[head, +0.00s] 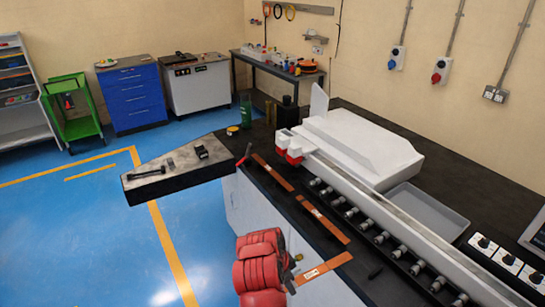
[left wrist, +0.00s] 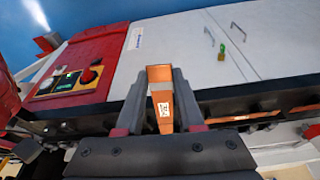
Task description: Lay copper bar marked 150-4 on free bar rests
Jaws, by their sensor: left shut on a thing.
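A copper bar (head: 322,268) with a white label is held in my left gripper (head: 292,280) near the bench's front edge. In the left wrist view the bar (left wrist: 160,76) sits between the two fingers (left wrist: 160,100), which are shut on it. The label's marking is too small to read. Two more labelled copper bars lie along the front of the bench: one farther back (head: 272,172), one nearer (head: 324,221). I cannot make out separate bar rests; a row of metal rollers (head: 351,212) runs behind the bars. My right gripper is not in view.
A white machine (head: 365,145) with a long rail stands behind the rollers. A grey tray (head: 425,212) is at its right. A red-handled tool (head: 244,154) lies by the far bar.

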